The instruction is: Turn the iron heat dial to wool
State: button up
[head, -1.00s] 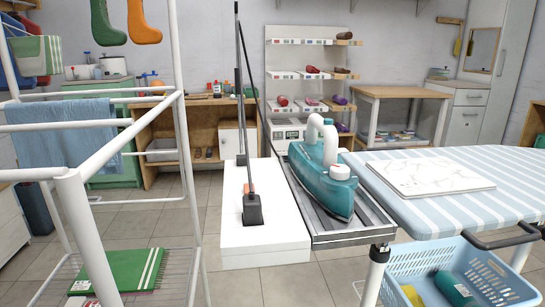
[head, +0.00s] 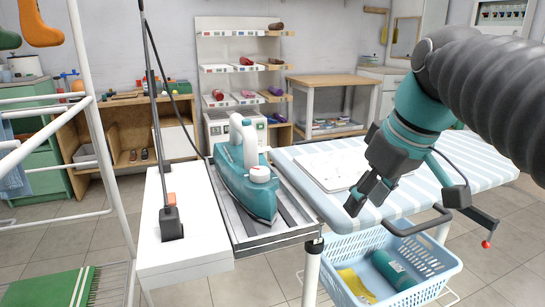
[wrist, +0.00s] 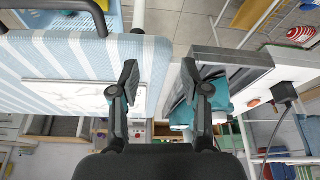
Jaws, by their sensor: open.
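The teal iron (head: 247,180) with a white handle rests on a grey metal iron rest (head: 305,228) at the left end of the ironing board. Its white round heat dial (head: 260,174) sits on the near right side of the body; its markings are too small to read. My gripper (head: 364,199) is over the striped ironing board (head: 455,165), to the right of the iron and apart from it. In the wrist view my gripper (wrist: 163,80) has its fingers spread with nothing between them. The iron (wrist: 215,95) shows partly behind the right finger there.
A white block (head: 195,235) with a cord stand (head: 170,220) is left of the iron. A white drying rack (head: 95,130) stands at the left. A folded patterned cloth (head: 325,170) lies on the board.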

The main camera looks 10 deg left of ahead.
jog(key=w+a+r+n+g+y+p, duration=0.1)
jog(key=w+a+r+n, duration=0.1)
jog(key=a+r+n, duration=0.15)
jog(key=w+a+r+n+g, duration=0.1)
jog(key=w+a+r+n, duration=0.15)
jog(key=r, duration=0.25)
jog(key=n+g+p, duration=0.1)
jog(key=n+g, duration=0.1)
jog(key=n, duration=0.4)
send_near(262, 169)
jog(key=shift+y, duration=0.4)
jog(key=x, duration=0.4)
jog(key=b+x, duration=0.1)
jog(key=x, duration=0.3)
jog(key=shift+d+f, duration=0.1)
jog(key=shift+f, duration=0.3)
jog(key=shift+d, duration=0.1)
jog(key=c, duration=0.9)
